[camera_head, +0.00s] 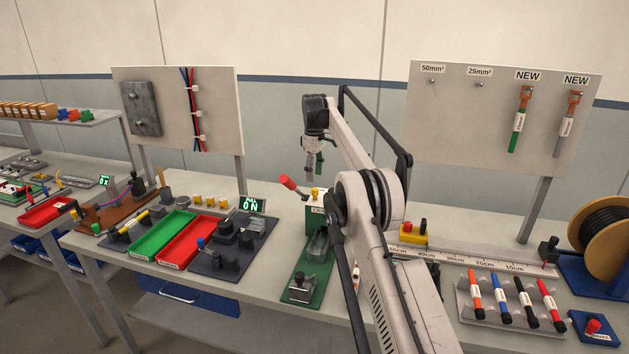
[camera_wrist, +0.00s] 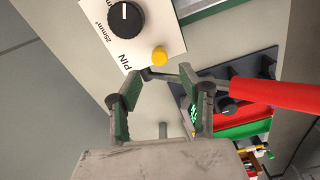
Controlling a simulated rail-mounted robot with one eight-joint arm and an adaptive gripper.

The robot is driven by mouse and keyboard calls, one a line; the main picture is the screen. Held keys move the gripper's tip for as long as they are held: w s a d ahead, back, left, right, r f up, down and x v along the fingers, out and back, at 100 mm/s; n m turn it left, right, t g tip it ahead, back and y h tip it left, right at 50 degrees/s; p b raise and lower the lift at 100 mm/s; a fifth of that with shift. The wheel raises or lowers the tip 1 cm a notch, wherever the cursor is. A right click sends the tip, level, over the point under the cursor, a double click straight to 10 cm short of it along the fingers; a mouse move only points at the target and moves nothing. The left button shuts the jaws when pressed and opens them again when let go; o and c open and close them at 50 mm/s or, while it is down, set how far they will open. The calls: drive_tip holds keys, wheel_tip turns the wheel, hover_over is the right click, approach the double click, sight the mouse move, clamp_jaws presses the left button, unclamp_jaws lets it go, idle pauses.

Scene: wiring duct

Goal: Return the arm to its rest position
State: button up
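My gripper (camera_head: 314,172) hangs from the raised arm above the green crimping machine (camera_head: 319,222) in the head view. In the wrist view the two fingers of my gripper (camera_wrist: 160,88) are spread with a clear gap and nothing between them. The machine's red lever handle (camera_head: 288,182) sticks out up and left of it; in the wrist view the red handle (camera_wrist: 275,95) lies right of the fingers. The machine's yellow button (camera_wrist: 159,56) and black dial (camera_wrist: 125,17) show beyond the fingertips. My forearm hides part of the bench.
A green tray (camera_head: 163,234) and a red tray (camera_head: 194,241) lie left of the machine. Boards with cables (camera_head: 193,105) and hanging tools (camera_head: 521,120) stand behind. A marker rack (camera_head: 515,312) and cable spool (camera_head: 603,236) are at right. The air above the bench is mostly free.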

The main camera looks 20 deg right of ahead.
drive_tip(key=shift+r, duration=0.15)
idle(0.3)
drive_tip(key=shift+a+r, duration=0.15)
drive_tip(key=shift+r, duration=0.3)
drive_tip(key=s+a+r+m+t+b, duration=0.2)
drive_tip(key=s+a+r, duration=0.5)
drive_tip(key=s, duration=0.4)
drive_tip(key=s+a+r+m+t+b, duration=0.2)
drive_tip(key=s+a+r, duration=0.3)
drive_tip(key=s+r, duration=0.6)
drive_tip(key=s+a+f+m+t+b, duration=0.1)
drive_tip(key=s+a+f, duration=0.1)
drive_tip(key=s+f, duration=0.4)
drive_tip(key=s+a+f+m+t, duration=0.1)
drive_tip(key=s+f, duration=0.6)
drive_tip(key=s, duration=1)
drive_tip(key=s+a+f+m+t+b, duration=0.1)
drive_tip(key=s+a+f, duration=0.3)
drive_tip(key=s, duration=0.8)
wheel_tip(320, 180, down, 2)
drive_tip(key=shift+f+m+b, duration=0.15)
drive_tip(key=shift+m+b, duration=0.15)
drive_tip(key=shift+m, duration=0.1)
